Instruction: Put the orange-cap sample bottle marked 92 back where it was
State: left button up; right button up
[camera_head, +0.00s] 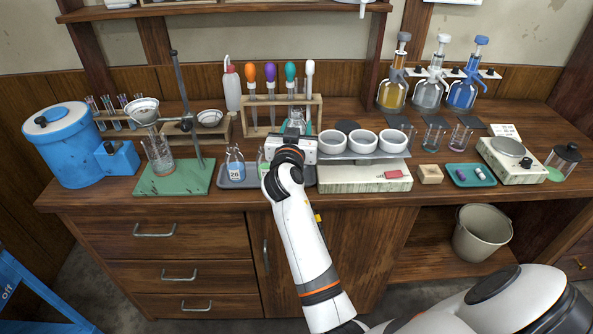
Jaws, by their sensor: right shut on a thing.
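My right gripper (293,140) is above the back right part of the grey bottle tray (225,184), left of the white heating wells. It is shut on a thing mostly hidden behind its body. A clear glass shape (297,119) shows just beyond the jaws. I cannot make out an orange cap or the number 92. A clear bottle labelled 26 (236,166) stands on the tray's left part. A bottle with green contents (262,161) stands beside it, partly covered by my arm. My left gripper is not in view.
A rack (257,116) with colour-topped droppers stands behind the gripper. The white heater unit (345,178) with round wells (363,141) is close on the right. A ring stand on a green base (172,181) is left of the tray. Dispenser bottles (432,90) stand at the back right.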

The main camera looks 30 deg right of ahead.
jog(key=f, duration=0.4)
jog(key=shift+w+d+f, duration=0.15)
jog(key=shift+d+f, duration=0.1)
jog(key=shift+f, duration=0.15)
jog(key=shift+f+b, duration=0.4)
jog(key=shift+f, duration=1.95)
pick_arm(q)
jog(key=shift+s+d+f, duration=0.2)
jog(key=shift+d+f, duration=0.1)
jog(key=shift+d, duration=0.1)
pick_arm(e)
jog(key=o, duration=1.1)
jog(key=shift+c, duration=0.2)
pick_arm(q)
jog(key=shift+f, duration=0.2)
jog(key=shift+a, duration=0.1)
